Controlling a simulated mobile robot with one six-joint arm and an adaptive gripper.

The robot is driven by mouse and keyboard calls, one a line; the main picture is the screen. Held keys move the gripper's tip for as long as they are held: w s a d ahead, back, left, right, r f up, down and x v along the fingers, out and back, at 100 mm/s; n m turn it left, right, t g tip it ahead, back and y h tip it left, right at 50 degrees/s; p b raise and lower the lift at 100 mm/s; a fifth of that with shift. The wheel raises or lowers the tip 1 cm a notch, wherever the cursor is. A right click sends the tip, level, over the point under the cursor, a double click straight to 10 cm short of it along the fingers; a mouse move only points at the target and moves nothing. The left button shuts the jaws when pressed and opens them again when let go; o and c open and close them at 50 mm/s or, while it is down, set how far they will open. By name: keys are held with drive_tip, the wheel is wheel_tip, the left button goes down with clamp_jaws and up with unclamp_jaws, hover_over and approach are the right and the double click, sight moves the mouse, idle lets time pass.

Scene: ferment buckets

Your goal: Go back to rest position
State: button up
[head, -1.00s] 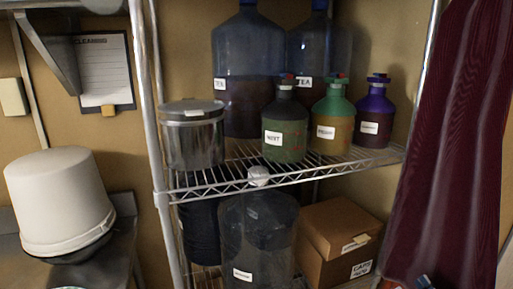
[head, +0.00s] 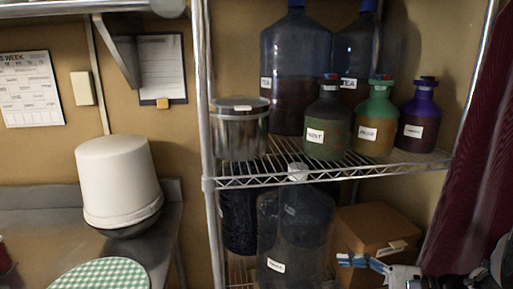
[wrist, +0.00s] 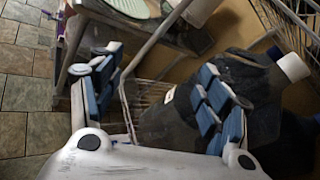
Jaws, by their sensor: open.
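My gripper (head: 362,262) shows at the lower right of the head view, in front of the cardboard box and beside the large clear jug (head: 300,235) on the lower shelf. In the wrist view my gripper (wrist: 150,90) has its two blue-padded fingers spread wide apart, with nothing between them. The large jug (wrist: 185,118) with a white cap lies behind the right finger in that view.
A wire shelf (head: 330,172) holds a steel pot (head: 240,132), blue carboys (head: 296,55) and several labelled bottles (head: 375,125). A cardboard box (head: 375,228) sits below. A maroon curtain (head: 465,200) hangs right.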

drive_tip(key=s+a+r+n+g+h, duration=0.1)
drive_tip(key=s+a+n+g+h, duration=0.55)
drive_tip(key=s+a+n, duration=0.4)
drive_tip(key=s+d+r+n+t+h, duration=0.1)
drive_tip(key=s+r+n+t+h, duration=0.1)
drive_tip(key=s+n+h, duration=0.5)
drive_tip(key=shift+s+d+r+n+t, duration=0.25)
drive_tip(key=shift+s+n+t, duration=0.2)
drive_tip(key=shift+s+t, duration=0.4)
